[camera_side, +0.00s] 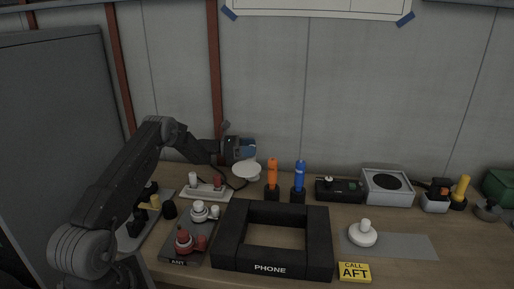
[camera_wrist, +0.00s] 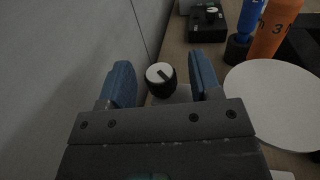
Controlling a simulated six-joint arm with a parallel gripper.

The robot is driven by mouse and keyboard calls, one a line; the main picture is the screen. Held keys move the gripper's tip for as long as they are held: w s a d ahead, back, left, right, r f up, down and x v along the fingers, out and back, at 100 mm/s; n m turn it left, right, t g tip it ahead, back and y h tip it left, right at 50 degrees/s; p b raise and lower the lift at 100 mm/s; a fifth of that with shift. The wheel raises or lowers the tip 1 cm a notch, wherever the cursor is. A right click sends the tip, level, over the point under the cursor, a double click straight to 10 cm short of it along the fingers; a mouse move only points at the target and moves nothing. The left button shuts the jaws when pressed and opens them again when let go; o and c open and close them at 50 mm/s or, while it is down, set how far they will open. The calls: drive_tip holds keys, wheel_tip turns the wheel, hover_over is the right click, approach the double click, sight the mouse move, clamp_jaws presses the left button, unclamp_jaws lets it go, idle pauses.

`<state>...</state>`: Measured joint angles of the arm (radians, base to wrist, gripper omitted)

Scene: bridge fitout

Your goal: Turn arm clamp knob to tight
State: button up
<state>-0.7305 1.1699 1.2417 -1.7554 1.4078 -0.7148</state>
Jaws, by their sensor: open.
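In the wrist view a round black knob (camera_wrist: 154,88) with a white top and a dark pointer line shows between my blue fingers; I take it to be the arm clamp knob. My gripper (camera_wrist: 160,66) is open, with one finger on each side of the knob and gaps visible on both sides. I cannot tell how far the fingertips are from it in depth. In the side view my gripper (camera_side: 249,149) is near the back wall, above a white disc (camera_side: 247,171). The knob cannot be made out there.
The white disc (camera_wrist: 278,104) lies close right of my gripper in the wrist view. Orange (camera_side: 272,173) and blue (camera_side: 299,175) upright cylinders stand to its right. A black PHONE frame (camera_side: 230,234) and a panel with red and white knobs (camera_side: 178,254) are in front. The wall is close behind.

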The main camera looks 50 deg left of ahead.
drive_tip(key=shift+x, duration=1.35)
drive_tip(key=shift+c, duration=0.2)
